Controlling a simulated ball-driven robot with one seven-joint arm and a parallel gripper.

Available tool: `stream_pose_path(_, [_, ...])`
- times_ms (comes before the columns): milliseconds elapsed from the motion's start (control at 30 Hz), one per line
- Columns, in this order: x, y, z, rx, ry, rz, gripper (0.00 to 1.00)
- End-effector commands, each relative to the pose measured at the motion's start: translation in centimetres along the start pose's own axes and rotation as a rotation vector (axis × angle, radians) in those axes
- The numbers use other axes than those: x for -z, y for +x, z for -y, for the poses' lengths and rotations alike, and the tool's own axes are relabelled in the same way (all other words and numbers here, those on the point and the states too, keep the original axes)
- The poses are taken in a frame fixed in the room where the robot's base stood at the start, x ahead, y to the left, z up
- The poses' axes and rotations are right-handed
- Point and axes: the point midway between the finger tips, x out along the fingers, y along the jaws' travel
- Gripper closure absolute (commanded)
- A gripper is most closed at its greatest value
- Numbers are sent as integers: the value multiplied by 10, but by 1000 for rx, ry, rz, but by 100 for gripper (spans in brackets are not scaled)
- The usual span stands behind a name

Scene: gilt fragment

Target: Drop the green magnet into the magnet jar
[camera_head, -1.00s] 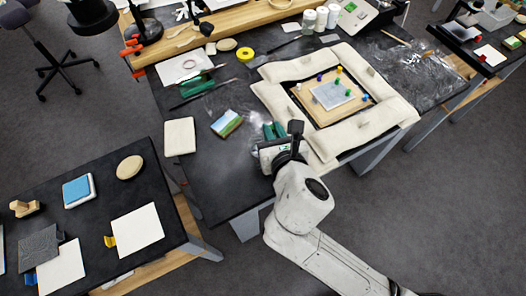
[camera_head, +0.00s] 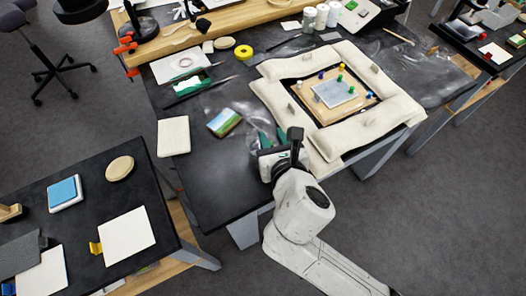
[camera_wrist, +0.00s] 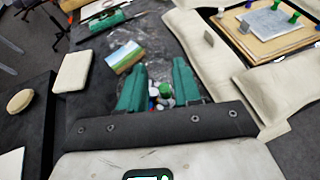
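My gripper (camera_wrist: 160,70) has two green fingers spread apart, with no object visibly clamped between them. In the wrist view, a cluster of small coloured pieces (camera_wrist: 163,96), with green, white, blue and red among them, shows in the gap below the fingers. It looks like the contents of the magnet jar, but the fingers hide the rim and walls. In the head view my gripper (camera_head: 268,138) is over the front of the dark table, left of the framed board. Green magnets (camera_head: 340,78) stand on the wooden board (camera_head: 312,103); one also shows in the wrist view (camera_wrist: 294,18).
Cream padded cushions (camera_head: 375,122) surround the board. A small landscape-painted block (camera_head: 224,123) lies left of my gripper, with a cream pad (camera_head: 173,136) farther left. A side table (camera_head: 85,172) stands at the left. The dark tabletop (camera_head: 210,178) is bare at the front left.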

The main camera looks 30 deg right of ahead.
Motion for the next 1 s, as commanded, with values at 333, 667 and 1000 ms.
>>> stream_pose_path(333, [0, 0, 0, 0, 0, 0, 55])
stream_pose_path(667, [2, -40, -1, -4, -1, -1, 55])
stream_pose_path(1000, [1, -97, 0, -1, -1, -1, 55])
